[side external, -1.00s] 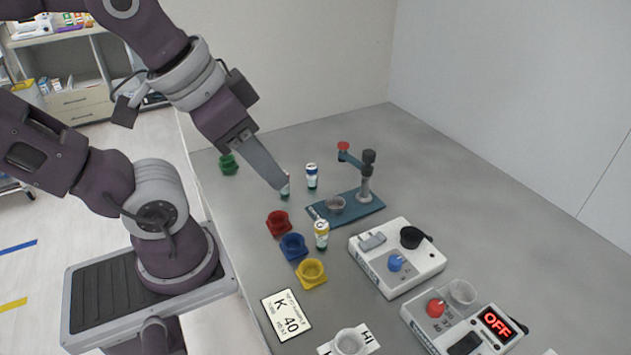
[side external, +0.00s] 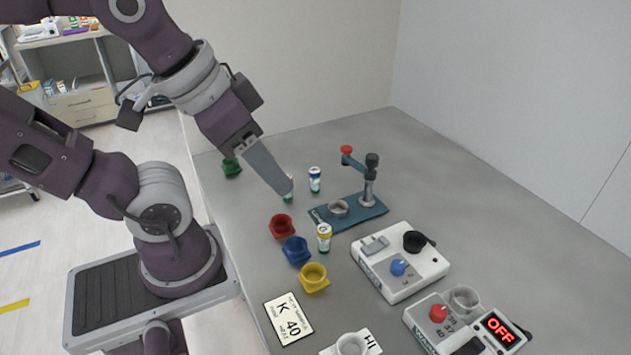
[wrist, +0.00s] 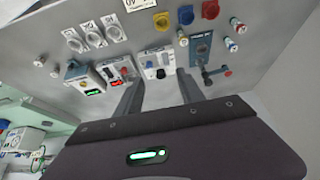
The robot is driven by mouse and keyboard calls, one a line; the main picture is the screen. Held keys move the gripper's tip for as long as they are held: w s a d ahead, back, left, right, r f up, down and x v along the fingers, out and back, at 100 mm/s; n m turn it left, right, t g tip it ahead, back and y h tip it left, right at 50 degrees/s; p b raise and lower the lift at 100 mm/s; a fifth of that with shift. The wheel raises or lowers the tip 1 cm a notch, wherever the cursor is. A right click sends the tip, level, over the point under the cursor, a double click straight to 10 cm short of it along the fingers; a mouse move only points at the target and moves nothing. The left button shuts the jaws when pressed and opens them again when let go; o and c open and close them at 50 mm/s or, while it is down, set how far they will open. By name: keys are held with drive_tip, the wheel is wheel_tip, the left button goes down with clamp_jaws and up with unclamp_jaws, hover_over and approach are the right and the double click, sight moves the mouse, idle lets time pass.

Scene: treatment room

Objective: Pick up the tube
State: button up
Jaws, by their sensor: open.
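Several small white tubes with coloured caps stand on the grey bench. One with a blue cap (side external: 314,180) stands left of the blue stand. One with a yellow cap (side external: 324,238) stands beside the blue and yellow cups. A third tube (side external: 289,183), with green on it, is partly hidden behind my gripper (side external: 286,191). Which tube is meant cannot be told. In the wrist view, two tubes (wrist: 236,25) (wrist: 231,44) are at the upper right and one tube (wrist: 183,37) is near the blue cup. My gripper's fingers (wrist: 160,76) are apart, with nothing visible held between them.
Red (side external: 282,227), blue (side external: 296,250), yellow (side external: 314,278) and green (side external: 231,168) cups stand on the bench. A blue stand with a post (side external: 370,203) is right of the tubes. White devices (side external: 400,266) (side external: 468,318) are nearer the front. The bench behind the stand is clear.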

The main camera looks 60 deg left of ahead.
drive_tip(key=shift+o, duration=0.2)
drive_tip(key=m+g+y, duration=0.3)
drive_tip(key=m+y, duration=0.9)
drive_tip(key=m, duration=0.8)
hover_over(316, 179)
drive_tip(key=a, duration=0.1)
drive_tip(key=f, duration=2.1)
drive_tip(key=shift+w+a+f, duration=0.2)
drive_tip(key=shift+f, duration=0.05)
wheel_tip(316, 179, down, 8)
drive_tip(key=shift+r, duration=0.25)
drive_tip(key=x, duration=0.3)
drive_tip(key=shift+r, duration=0.15)
clamp_jaws()
